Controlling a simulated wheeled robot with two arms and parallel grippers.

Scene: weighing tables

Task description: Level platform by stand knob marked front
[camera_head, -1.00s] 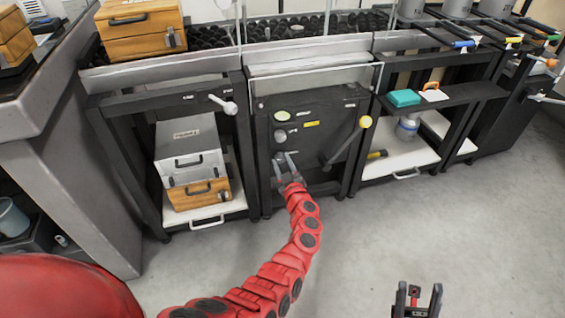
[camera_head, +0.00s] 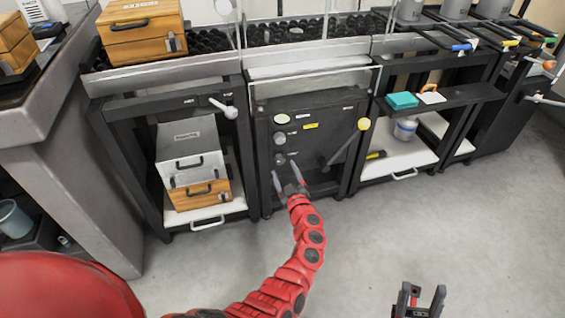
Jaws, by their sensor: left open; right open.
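A dark stand panel (camera_head: 318,118) in the middle carries a column of round knobs: a pale upper one (camera_head: 282,119), a grey middle one (camera_head: 280,138) and a grey lower one (camera_head: 280,158). Their markings are too small to read, so I cannot tell which is marked front. A yellow label (camera_head: 310,126) sits beside them. My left gripper (camera_head: 284,168) is open and empty, its fingers pointing up just below or in front of the lower knob; contact cannot be told. My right gripper (camera_head: 421,292) is open and empty over the floor at the lower right.
A lever with a yellow ball (camera_head: 363,124) slants across the panel's right side. A white-handled lever (camera_head: 223,107) projects at the left bay. A teal block (camera_head: 402,100) lies on the right shelf. The grey floor in front is clear.

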